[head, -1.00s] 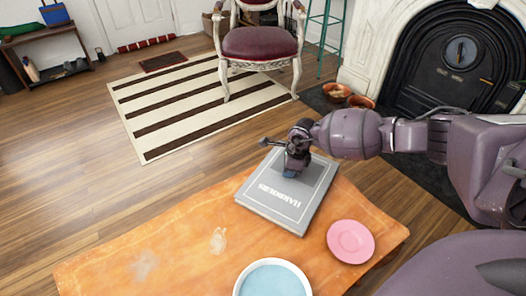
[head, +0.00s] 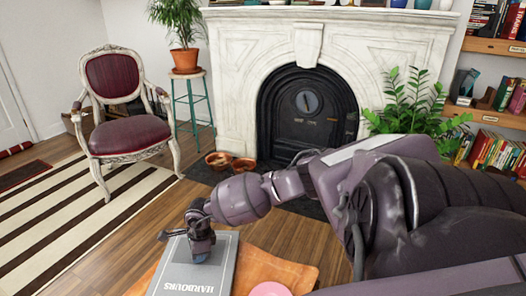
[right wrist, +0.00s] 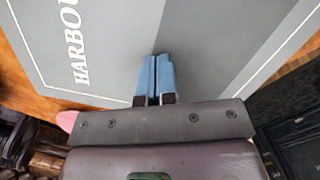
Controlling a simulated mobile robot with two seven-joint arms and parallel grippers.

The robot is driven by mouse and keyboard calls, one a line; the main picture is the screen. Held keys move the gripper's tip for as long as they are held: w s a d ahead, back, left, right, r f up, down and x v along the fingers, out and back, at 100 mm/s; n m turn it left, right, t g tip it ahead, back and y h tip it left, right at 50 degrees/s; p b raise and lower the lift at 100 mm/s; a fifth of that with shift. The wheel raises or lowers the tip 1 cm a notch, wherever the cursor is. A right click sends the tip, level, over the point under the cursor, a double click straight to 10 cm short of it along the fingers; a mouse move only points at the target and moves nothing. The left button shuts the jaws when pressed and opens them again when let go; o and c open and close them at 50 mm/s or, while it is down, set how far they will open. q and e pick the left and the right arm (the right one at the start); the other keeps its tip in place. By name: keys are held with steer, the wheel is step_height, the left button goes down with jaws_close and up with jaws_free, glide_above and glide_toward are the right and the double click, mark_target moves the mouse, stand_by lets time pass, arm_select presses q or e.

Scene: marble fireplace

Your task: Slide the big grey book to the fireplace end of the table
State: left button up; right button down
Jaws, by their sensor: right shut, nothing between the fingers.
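The big grey book (head: 172,276), with white lettering and a white border line, lies flat at the far end of the orange table (head: 272,266). Its near part is cut off by the bottom of the head view. My right gripper (head: 200,258) points down at the book's top cover, with its blue fingertips at or just above it; I cannot tell if they touch. In the right wrist view the fingers (right wrist: 155,78) are closed together with nothing between them, over the book's cover (right wrist: 225,40). My left gripper is not in view.
The marble fireplace (head: 230,90) stands beyond the table, with clay bowls (head: 243,165) on its dark hearth. A pink plate (head: 270,290) lies on the table right of the book. A red-seated chair (head: 128,134) stands on the striped rug at left. Wooden floor lies between.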

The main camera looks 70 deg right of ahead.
arm_select(q)
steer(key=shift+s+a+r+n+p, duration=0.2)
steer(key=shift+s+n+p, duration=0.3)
steer(key=shift+p, duration=0.75)
arm_select(e)
steer(key=s+d, duration=1.6)
steer(key=shift+d, duration=0.15)
steer(key=shift+w+r, duration=0.1)
